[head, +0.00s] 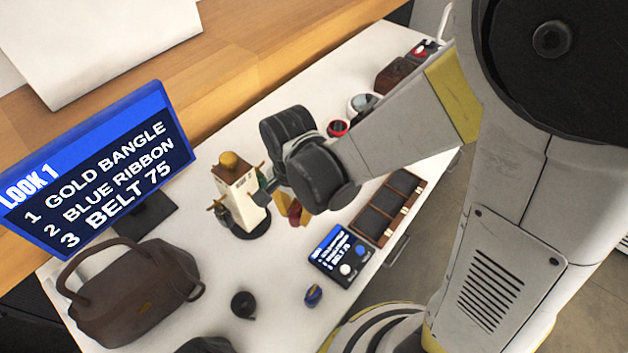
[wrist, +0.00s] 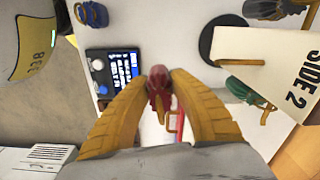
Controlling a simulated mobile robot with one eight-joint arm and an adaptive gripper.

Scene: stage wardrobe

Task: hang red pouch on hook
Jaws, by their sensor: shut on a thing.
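The red pouch (wrist: 157,88) is between the yellow fingertips of my gripper (wrist: 160,76) in the wrist view; a brass-coloured loop or strap shows beside it. In the head view my gripper (head: 293,208) is largely hidden by my wrist, and a bit of red shows at it. It is just right of a white post stand (head: 240,192) with a round black base and brass hooks (head: 216,204). In the wrist view the post (wrist: 268,45) reads "SIDE 2". A green item (wrist: 243,92) is by a brass hook (wrist: 268,112), apart from the pouch.
A brown handbag (head: 135,295) and a screen listing "LOOK 1" (head: 105,170) stand left of the post. A button panel (head: 341,254) and a compartment tray (head: 388,207) lie right. A blue-banded item (head: 313,295) and dark cup (head: 243,304) stand in front. White tabletop between them is clear.

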